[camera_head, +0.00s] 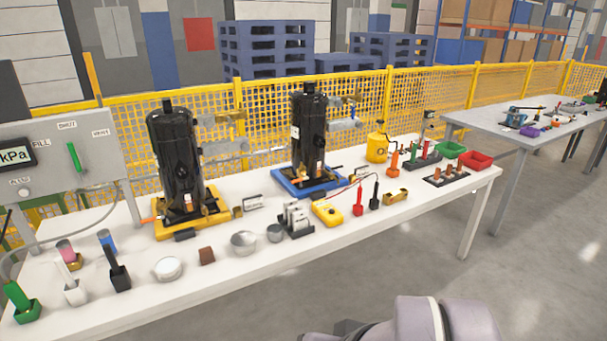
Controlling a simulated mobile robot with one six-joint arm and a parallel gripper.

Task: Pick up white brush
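A white brush (63,271) stands slightly tilted in a white holder (76,294) near the front left of the white table (215,291). It is between a green brush (16,296) in a green holder and a black brush (112,259) in a black holder. Only the upper part of the white brush shows; its lower end is hidden in the holder. A grey part of my arm shows at the bottom, right of centre, in front of the table and far from the brush. My gripper is not in view.
Behind the brushes are a pink cup (66,251), a blue cup (107,241) and a grey gauge panel (68,148). The floor in front is clear.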

